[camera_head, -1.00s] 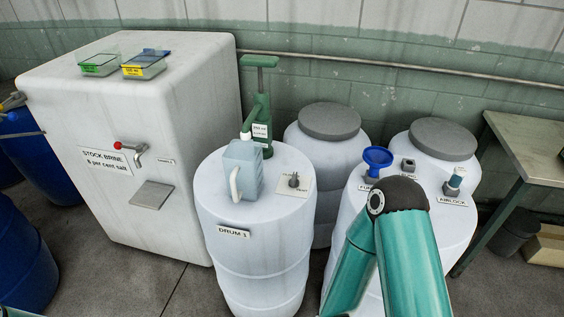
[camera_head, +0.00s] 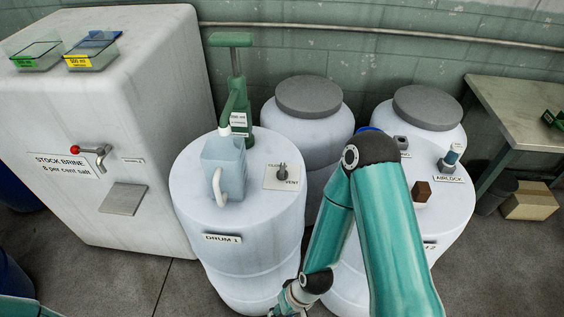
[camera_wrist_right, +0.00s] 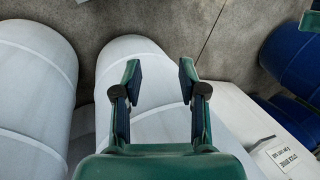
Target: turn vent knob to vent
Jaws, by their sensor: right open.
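The vent knob (camera_head: 282,173) is a small dark knob standing on a pale plate on top of the white drum labelled DRUM 1 (camera_head: 265,215). The plate reads VENT at its right; the word at its upper left is too small to read surely. My right arm reaches down in front of the drums, its wrist low at DRUM 1's right front, well below the knob. In the right wrist view my right gripper (camera_wrist_right: 158,82) is open and empty, with white drum sides beyond it. The knob does not show there. My left gripper is out of view.
A pale blue jug (camera_head: 223,165) stands left of the knob, with a green pump (camera_head: 236,95) behind it. A second drum at right carries an airlock (camera_head: 452,158) and a brown block (camera_head: 422,194). A white stock brine tank (camera_head: 120,130) stands at left.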

